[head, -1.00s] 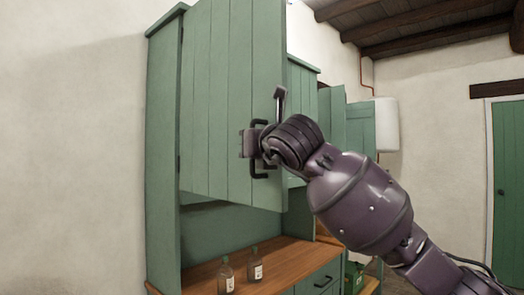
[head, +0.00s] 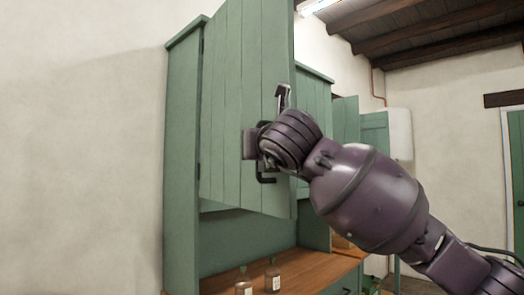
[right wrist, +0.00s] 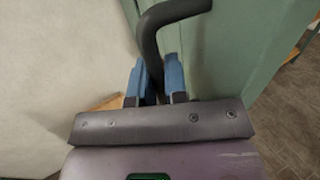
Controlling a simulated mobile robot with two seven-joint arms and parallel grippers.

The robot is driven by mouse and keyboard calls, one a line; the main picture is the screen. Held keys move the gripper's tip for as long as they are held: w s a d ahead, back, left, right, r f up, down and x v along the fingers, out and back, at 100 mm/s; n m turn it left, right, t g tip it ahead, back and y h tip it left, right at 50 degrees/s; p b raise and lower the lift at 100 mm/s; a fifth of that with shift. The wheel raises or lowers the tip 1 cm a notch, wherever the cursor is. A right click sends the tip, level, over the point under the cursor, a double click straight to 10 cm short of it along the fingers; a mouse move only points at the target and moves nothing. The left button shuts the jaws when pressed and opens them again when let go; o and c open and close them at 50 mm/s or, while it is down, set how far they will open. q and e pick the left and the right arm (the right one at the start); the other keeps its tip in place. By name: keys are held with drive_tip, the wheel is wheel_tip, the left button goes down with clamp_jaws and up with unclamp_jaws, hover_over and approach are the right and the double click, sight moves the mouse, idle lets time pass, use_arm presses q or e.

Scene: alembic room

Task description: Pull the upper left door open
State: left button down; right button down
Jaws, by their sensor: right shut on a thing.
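The upper left door (head: 232,110) is a tall green plank door on the green cabinet. It stands swung out from its hinges at the left, partly open. Its black handle (head: 266,180) is a bar near the free edge, and it also shows in the right wrist view (right wrist: 163,22). My right gripper (right wrist: 160,78) has its blue fingers closed around the lower part of this handle. In the head view my right wrist hides much of the grip. My left gripper is in neither view.
A wooden counter (head: 310,268) under the door holds two small bottles, one at the left (head: 243,284) and one at the right (head: 272,275). Other green doors stand further right. Bare wall (head: 80,150) fills the left side.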

idle(0.3)
drive_tip(key=c, duration=1.2)
unclamp_jaws()
drive_tip(key=shift+s, duration=0.1)
drive_tip(key=v, duration=1)
drive_tip(key=shift+s+d+p, duration=0.1)
drive_tip(key=shift+s+p, duration=0.2)
drive_tip(key=shift+p, duration=0.05)
